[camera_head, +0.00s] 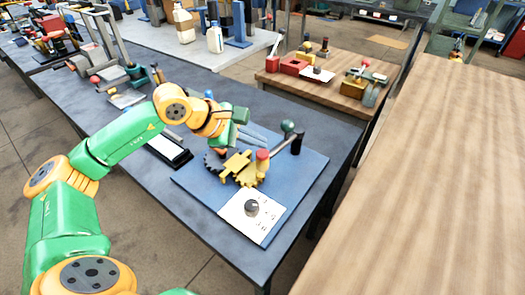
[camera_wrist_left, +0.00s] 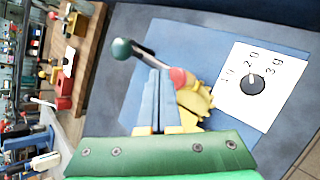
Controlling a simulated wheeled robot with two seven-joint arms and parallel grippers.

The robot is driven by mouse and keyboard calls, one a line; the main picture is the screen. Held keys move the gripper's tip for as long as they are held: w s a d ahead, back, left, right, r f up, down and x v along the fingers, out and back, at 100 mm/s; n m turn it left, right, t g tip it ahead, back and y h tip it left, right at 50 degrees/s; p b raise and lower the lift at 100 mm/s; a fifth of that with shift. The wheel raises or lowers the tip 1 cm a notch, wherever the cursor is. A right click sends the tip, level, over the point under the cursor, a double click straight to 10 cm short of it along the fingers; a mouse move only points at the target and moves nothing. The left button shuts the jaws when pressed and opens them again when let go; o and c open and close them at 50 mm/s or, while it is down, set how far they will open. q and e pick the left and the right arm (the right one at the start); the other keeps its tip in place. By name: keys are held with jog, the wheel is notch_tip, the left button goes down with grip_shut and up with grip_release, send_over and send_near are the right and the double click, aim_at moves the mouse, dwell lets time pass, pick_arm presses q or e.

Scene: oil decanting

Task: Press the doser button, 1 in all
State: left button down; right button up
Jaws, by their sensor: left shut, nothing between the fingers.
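The doser is a blue base plate (camera_head: 299,187) with a yellow gear (camera_head: 246,176), a red button-like cap (camera_head: 262,155), a green ball-ended lever (camera_head: 288,127) and a white dial panel (camera_head: 237,215) with a dark knob (camera_head: 251,207). My left gripper (camera_head: 262,137) is shut and empty above the plate, behind the red cap. In the left wrist view the blue-grey fingers (camera_wrist_left: 158,80) lie together, just left of the red cap (camera_wrist_left: 179,78) and partly in front of it; I cannot tell whether they touch. The dial knob (camera_wrist_left: 252,84) is to the right. My right gripper is out of view.
A black tray (camera_head: 168,150) lies left of the plate on the dark table. A black-handled part (camera_head: 297,143) stands beside the lever. A wooden table (camera_head: 430,190) fills the right side, mostly bare. Tools and clamps (camera_head: 113,75) stand at the back left.

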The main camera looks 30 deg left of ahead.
aim_at(257, 154)
pick_arm(q)
notch_tip(257, 154, up, 5)
jog(key=p, duration=0.4)
jog(key=shift+f, duration=0.1)
dwell(0.6)
